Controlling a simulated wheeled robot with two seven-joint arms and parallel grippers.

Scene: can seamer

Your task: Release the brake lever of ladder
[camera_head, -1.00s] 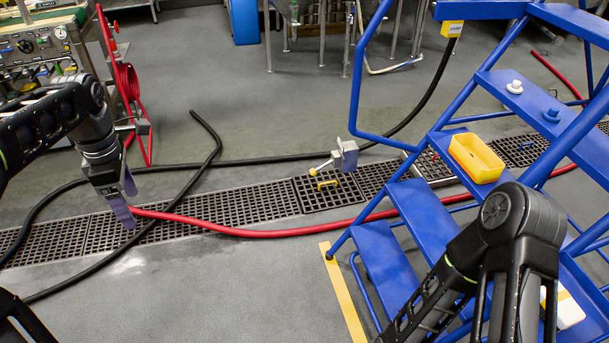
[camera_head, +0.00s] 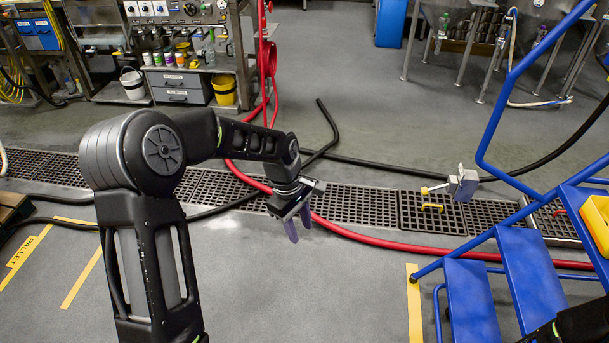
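The blue ladder (camera_head: 527,268) stands at the right, its right part cut off by the frame. A grey bracket (camera_head: 464,184) with a short lever ending in a yellow knob (camera_head: 425,191) shows beside the lower bend of the ladder's handrail. It looks like the brake lever, but I cannot tell how it is attached. My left gripper (camera_head: 297,222) points down above the floor near the drain, well left of the lever. Its two purple-grey fingers are apart with nothing between them. Only a bit of my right arm shows at the bottom right; its gripper is outside the view.
A red hose (camera_head: 372,241) and a black hose (camera_head: 375,163) cross the floor along the drain grating (camera_head: 351,203). A yellow handle (camera_head: 432,207) lies on the grating. A yellow tray (camera_head: 598,222) sits on the ladder.

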